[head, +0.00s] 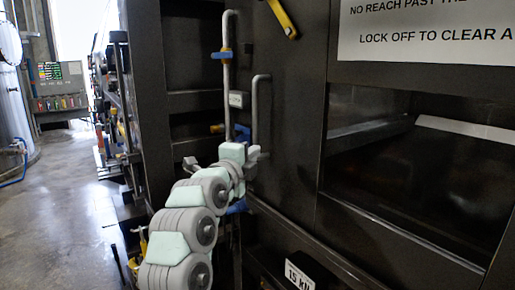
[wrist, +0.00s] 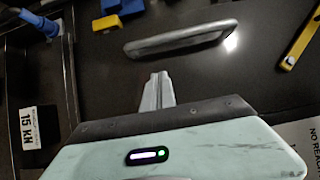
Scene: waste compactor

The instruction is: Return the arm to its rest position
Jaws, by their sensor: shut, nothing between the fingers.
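My arm reaches up from the bottom of the head view. Its end, my gripper (head: 252,154), is close to the dark compactor front, near the lower end of a grey bar handle (head: 261,115). In the wrist view the fingers of my gripper (wrist: 156,88) are together, with nothing between them. The grey handle (wrist: 180,40) lies across the picture beyond the fingertips, with a visible gap between. Where the fingers end against the panel in the head view is hard to make out.
A vertical grey pipe with a blue clamp (head: 222,53) stands left of the handle. A yellow lever (head: 283,18) is higher up; it also shows in the wrist view (wrist: 297,42). A dark recessed opening (head: 420,170) is at right. Open floor (head: 60,210) lies at left.

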